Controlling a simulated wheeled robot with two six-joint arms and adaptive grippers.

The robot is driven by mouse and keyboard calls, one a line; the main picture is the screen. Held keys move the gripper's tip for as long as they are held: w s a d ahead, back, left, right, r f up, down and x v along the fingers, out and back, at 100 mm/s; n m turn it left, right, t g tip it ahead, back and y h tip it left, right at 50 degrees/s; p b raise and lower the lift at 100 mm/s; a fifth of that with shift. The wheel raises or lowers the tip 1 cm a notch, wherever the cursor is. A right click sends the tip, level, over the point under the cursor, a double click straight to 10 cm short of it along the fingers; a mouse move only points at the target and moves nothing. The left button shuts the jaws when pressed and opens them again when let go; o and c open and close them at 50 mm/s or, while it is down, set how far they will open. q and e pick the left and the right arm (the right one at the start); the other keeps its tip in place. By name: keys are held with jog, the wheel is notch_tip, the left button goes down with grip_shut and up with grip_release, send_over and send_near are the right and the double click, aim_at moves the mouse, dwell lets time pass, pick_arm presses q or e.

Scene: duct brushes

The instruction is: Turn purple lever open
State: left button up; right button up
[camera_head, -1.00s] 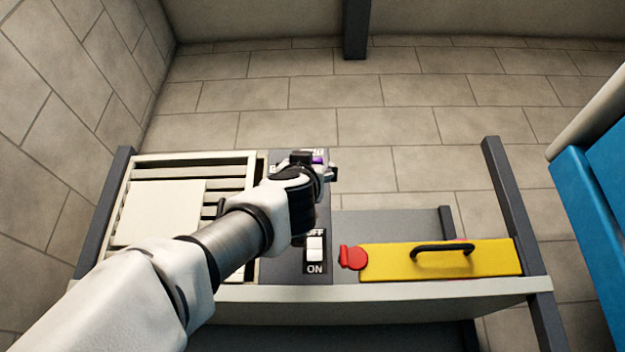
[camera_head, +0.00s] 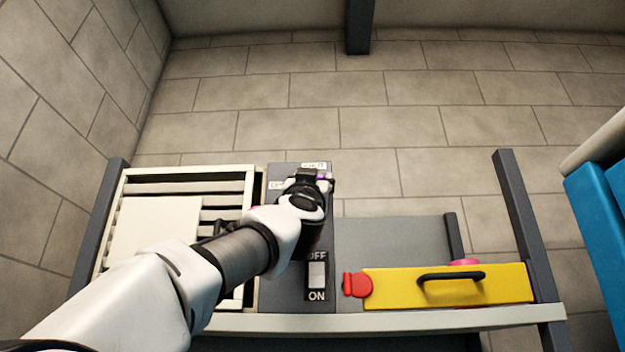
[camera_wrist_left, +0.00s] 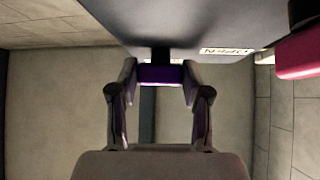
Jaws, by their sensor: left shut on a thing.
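The purple lever (camera_wrist_left: 160,74) sits on a dark stem at the edge of the dark panel (camera_wrist_left: 195,22) in the left wrist view. My left gripper (camera_wrist_left: 160,80) has one finger at each end of the lever and is shut on it. In the head view a small bit of the purple lever (camera_head: 321,176) shows at my left gripper (camera_head: 314,178), near the top of the grey panel (camera_head: 288,255). The gripper and wrist hide most of it. My right gripper is not in view.
Left of the panel is a slatted vent with a pale plate (camera_head: 150,228). Below my wrist is an OFF/ON switch (camera_head: 317,275). To the right is a yellow bar with a black handle (camera_head: 450,276) and a red latch (camera_head: 356,285). A blue object (camera_head: 600,205) stands far right.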

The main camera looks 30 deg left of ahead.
pick_arm(q)
jog(key=shift+d+r+n+g+y+p, duration=0.15)
jog(key=shift+n+g+y+p, duration=0.25)
jog(key=shift+n+y+p, duration=0.6)
jog(key=shift+n+g+y, duration=0.4)
jog(key=shift+n+y, duration=0.1)
jog(key=shift+n, duration=0.3)
jog(key=shift+b, duration=0.3)
jog(key=o, duration=1.2)
jog(key=shift+c, duration=0.2)
jog(key=shift+f, duration=0.2)
